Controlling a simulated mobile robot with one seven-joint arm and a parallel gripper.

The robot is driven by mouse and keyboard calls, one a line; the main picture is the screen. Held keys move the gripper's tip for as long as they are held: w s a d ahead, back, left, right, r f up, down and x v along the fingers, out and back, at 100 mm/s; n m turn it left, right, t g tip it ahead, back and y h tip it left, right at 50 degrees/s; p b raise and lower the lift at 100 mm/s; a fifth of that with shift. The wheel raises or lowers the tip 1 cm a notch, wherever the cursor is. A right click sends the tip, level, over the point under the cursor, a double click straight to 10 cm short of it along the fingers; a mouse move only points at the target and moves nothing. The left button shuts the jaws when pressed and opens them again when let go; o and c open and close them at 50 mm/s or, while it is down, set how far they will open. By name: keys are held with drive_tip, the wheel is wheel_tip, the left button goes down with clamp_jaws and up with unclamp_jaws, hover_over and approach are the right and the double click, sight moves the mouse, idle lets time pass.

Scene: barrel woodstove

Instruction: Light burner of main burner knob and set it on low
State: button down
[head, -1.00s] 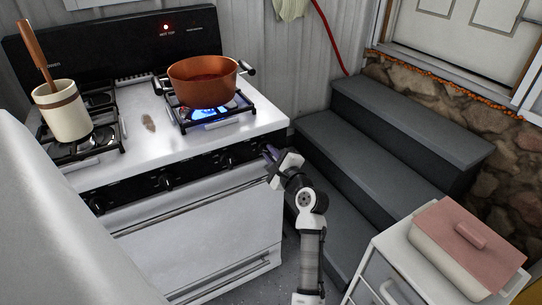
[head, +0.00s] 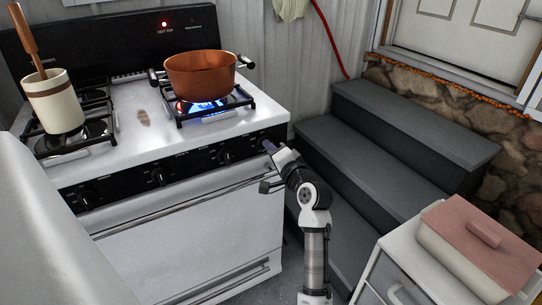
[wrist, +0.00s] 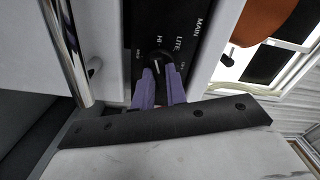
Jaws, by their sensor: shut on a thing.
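The main burner knob (wrist: 158,64) is a dark knob on the stove's black front panel, with MAIN, LITE and HI printed around it in the wrist view. My gripper (wrist: 158,84) has its purple fingers shut on the knob, one on each side. In the head view, my gripper (head: 266,145) is at the right end of the panel and hides this knob. The burner (head: 208,106) at the right of the stove top shows blue flame and a reddish glow under a copper-coloured pot (head: 200,76).
Other knobs (head: 158,177) line the panel to the left. The oven door handle (head: 180,207) runs below them. A utensil crock (head: 55,103) stands on the left grate. Dark steps (head: 375,165) and a cabinet with a pink-lidded dish (head: 482,238) are to the right.

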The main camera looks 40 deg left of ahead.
drive_tip(key=n+b, duration=0.4)
drive_tip(key=n, duration=0.1)
drive_tip(key=shift+d+f+n, duration=0.1)
drive_tip(key=shift+f+n, duration=0.05)
drive_tip(key=shift+n, duration=0.15)
drive_tip(key=n+b, duration=0.5)
drive_tip(key=n, duration=0.1)
drive_tip(key=n+b, duration=0.4)
drive_tip(key=n, duration=0.2)
drive_tip(key=shift+n+b, duration=0.3)
drive_tip(key=n+b, duration=0.3)
drive_tip(key=n, duration=0.2)
drive_tip(key=shift+s, duration=0.1)
drive_tip(key=shift+r+n, duration=0.2)
drive_tip(key=shift+n, duration=0.1)
drive_tip(key=c, duration=1.4)
unclamp_jaws()
drive_tip(key=shift+c, duration=0.2)
drive_tip(key=v, duration=1.3)
drive_tip(key=shift+s+d, duration=0.2)
drive_tip(key=shift+d, duration=0.1)
